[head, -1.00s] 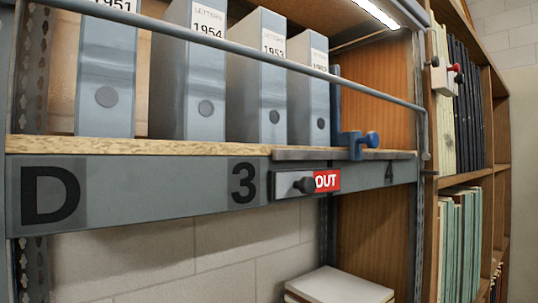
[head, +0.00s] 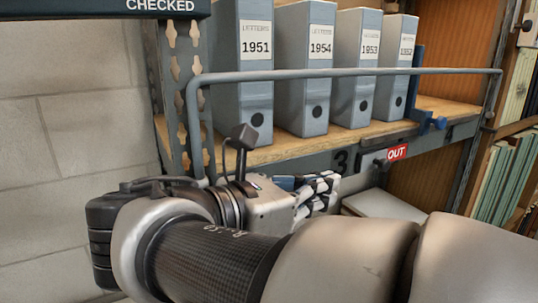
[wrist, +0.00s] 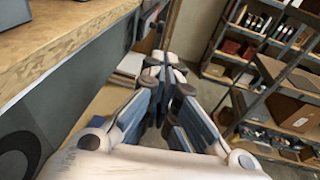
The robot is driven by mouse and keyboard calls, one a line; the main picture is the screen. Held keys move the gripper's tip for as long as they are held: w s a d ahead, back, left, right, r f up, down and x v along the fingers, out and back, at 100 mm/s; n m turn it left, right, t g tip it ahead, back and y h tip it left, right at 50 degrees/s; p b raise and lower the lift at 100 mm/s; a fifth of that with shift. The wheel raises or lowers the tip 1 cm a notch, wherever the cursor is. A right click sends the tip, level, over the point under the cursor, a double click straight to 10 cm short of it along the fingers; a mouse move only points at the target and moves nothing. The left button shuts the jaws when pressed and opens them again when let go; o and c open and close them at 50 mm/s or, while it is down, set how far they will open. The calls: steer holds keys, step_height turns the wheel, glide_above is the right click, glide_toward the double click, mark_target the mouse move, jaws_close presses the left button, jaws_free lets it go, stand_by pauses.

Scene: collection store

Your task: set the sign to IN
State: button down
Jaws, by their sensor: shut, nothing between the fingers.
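The sign (head: 397,153) shows white OUT on red in the head view, set in the grey shelf-edge rail right of the number 3. A dark knob (head: 380,162) sits at its left end on a grey slider plate. My gripper (head: 331,184) is in front of the rail, left of the knob and apart from it as far as I can tell. Its fingers are shut and empty; they also show in the wrist view (wrist: 165,68).
Grey letter boxes (head: 320,75) stand on the shelf (head: 285,148) behind a grey bar (head: 345,73). A pale stack (head: 385,205) lies below the rail. Bookshelves stand at right; a block wall (head: 70,140) is at left.

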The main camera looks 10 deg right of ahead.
mark_target(380, 163)
steer(key=shift+r, duration=0.2)
steer(key=shift+w, duration=0.1)
steer(key=p+x, duration=0.1)
steer(key=x, duration=1.3)
steer(key=shift+p, duration=0.35)
steer(key=r+x, duration=0.1)
steer(key=x, duration=0.6)
steer(key=shift+s+d, duration=0.25)
steer(key=shift+d, duration=0.35)
steer(key=shift+w+a, duration=0.1)
